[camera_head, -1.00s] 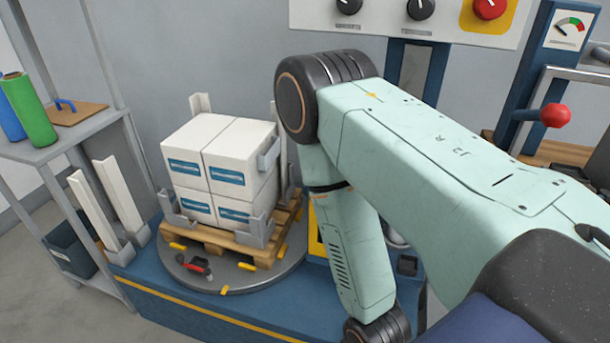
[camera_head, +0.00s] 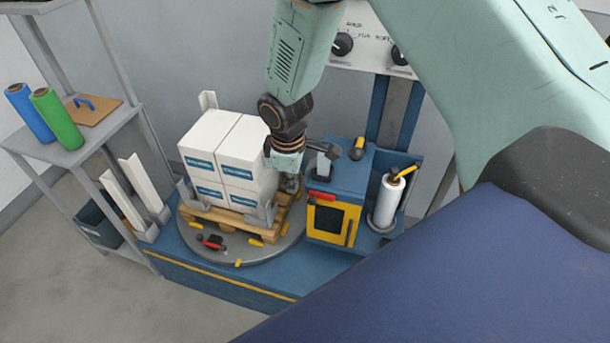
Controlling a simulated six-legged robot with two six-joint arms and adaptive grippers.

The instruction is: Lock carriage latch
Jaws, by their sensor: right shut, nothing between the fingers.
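A blue carriage housing (camera_head: 350,178) with a yellow-framed dark window (camera_head: 332,219) stands right of the pallet load. A red handle (camera_head: 322,197) sits on its front above the window; I cannot tell if this is the latch or which way it is set. A grey block with a dark lever-like top (camera_head: 321,163) shows at the housing's upper left. My right gripper (camera_head: 291,184) hangs below its wrist, between the boxes and the housing. It is small and partly hidden; its fingers are shut and empty. My left gripper is out of view.
White boxes (camera_head: 228,150) stand on a wooden pallet (camera_head: 226,221) on a round turntable (camera_head: 250,254), which carries a red-and-black handle (camera_head: 210,243). A white film roll (camera_head: 387,203) stands right of the housing. A shelf (camera_head: 75,148) with film rolls is at left.

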